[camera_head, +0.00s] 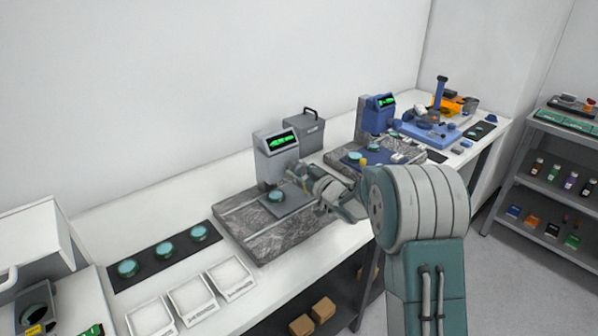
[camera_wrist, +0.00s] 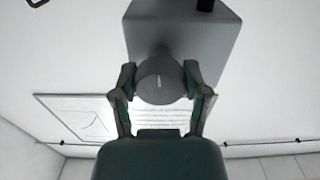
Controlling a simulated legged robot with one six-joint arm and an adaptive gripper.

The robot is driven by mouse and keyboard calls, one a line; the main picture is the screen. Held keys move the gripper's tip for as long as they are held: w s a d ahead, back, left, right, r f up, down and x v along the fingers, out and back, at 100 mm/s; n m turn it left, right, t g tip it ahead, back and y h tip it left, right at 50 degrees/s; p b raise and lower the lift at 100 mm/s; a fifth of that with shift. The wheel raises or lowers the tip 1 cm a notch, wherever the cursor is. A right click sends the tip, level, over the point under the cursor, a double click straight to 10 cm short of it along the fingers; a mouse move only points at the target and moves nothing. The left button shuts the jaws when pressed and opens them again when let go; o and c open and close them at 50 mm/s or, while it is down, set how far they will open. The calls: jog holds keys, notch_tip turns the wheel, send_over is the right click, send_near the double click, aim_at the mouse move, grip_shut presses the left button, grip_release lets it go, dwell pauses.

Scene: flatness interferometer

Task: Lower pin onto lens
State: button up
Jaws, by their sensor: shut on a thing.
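A teal round lens (camera_head: 277,196) lies on a grey plate on the granite base in front of the grey gauge (camera_head: 277,152) with a green-lit display. My gripper (camera_head: 311,182) is just right of the lens and gauge in the head view. In the wrist view my gripper (camera_wrist: 160,76) is shut on a grey round piece (camera_wrist: 163,88), its fingers touching both sides. This piece sits below a grey box-shaped housing (camera_wrist: 185,40). I cannot tell whether it is part of the pin. The pin's tip and its gap to the lens cannot be made out.
Several teal lenses on a black mat (camera_head: 146,275) lie at left, with white trays (camera_head: 192,297) in front. A grey case (camera_head: 304,137) stands behind the gauge. A blue gauge (camera_head: 378,112) on another granite base is to the right. A shelf (camera_head: 560,170) stands at far right.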

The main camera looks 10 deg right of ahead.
jog(key=n, duration=0.4)
jog(key=shift+n, duration=0.4)
jog(key=n, duration=1)
jog(key=shift+n, duration=0.4)
jog(key=shift+f+n, duration=0.2)
jog(key=shift+n, duration=2)
jog(key=shift+f, duration=0.1)
jog(key=o, duration=1.2)
jog(key=shift+a, duration=0.1)
jog(key=shift+c, duration=0.2)
jog(key=shift+r, duration=0.2)
